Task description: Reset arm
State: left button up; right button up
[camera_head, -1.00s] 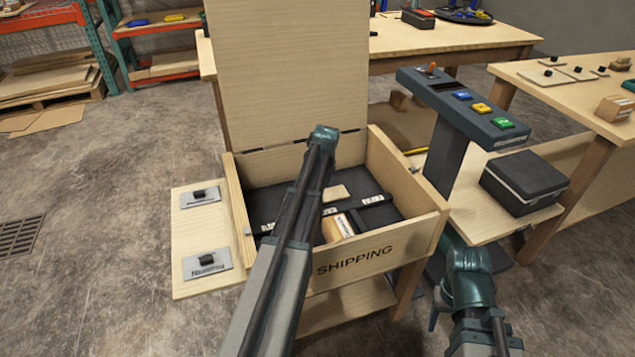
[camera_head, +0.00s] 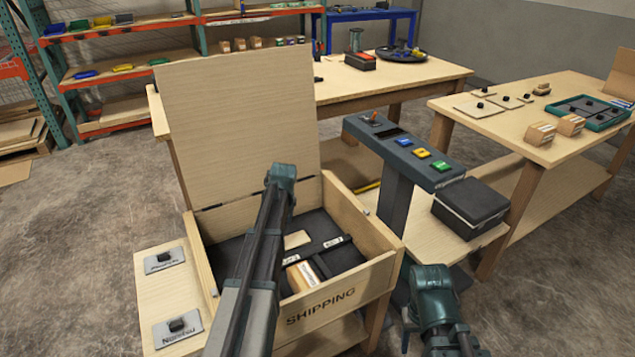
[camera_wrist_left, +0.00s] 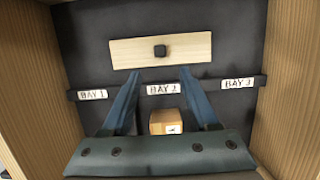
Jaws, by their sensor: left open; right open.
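My left arm reaches over the open SHIPPING box (camera_head: 345,293); its gripper is hidden behind the arm in the head view. In the left wrist view my left gripper (camera_wrist_left: 162,82) is open and empty above the box's divided floor. A small cardboard box (camera_wrist_left: 166,121) shows between and below its fingers, and a wooden plate with a black knob (camera_wrist_left: 190,49) lies beyond the fingertips. My right gripper (camera_head: 409,318) is low at the right, beside the console post, partly seen and holding nothing visible.
The console (camera_head: 405,150) carries a lever and blue, yellow and green buttons. A dark case (camera_head: 470,205) sits on a low shelf beside it. The raised lid (camera_head: 240,125) stands behind the box. The right table (camera_head: 500,127) holds plates, cartons and a green tray.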

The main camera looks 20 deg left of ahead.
pick_arm(q)
jog(key=s+d+r+n+p, duration=0.3)
jog(key=d, duration=0.4)
jog(key=s+d+r+n+p, duration=0.3)
jog(key=d+n+p, duration=0.1)
jog(key=d, duration=0.3)
jog(key=s+d+r+n+p, duration=0.3)
jog(key=s+d+r, duration=0.1)
jog(key=d, duration=0.3)
jog(key=s+d+r+n+g+p, duration=0.1)
jog(key=s+d+r+n+p, duration=0.3)
jog(key=s+d+n, duration=0.2)
jog(key=s+d+r+n+g+h+p, duration=0.1)
jog(key=s+d+r+n+p, duration=0.3)
jog(key=s, duration=0.5)
jog(key=d+n+p, duration=0.1)
jog(key=d+n, duration=0.1)
jog(key=d, duration=0.1)
jog(key=shift+s+d+r, duration=0.15)
jog(key=shift+d+r, duration=0.05)
jog(key=shift+d, duration=0.15)
pick_arm(e)
notch_tip(320, 180, up, 19)
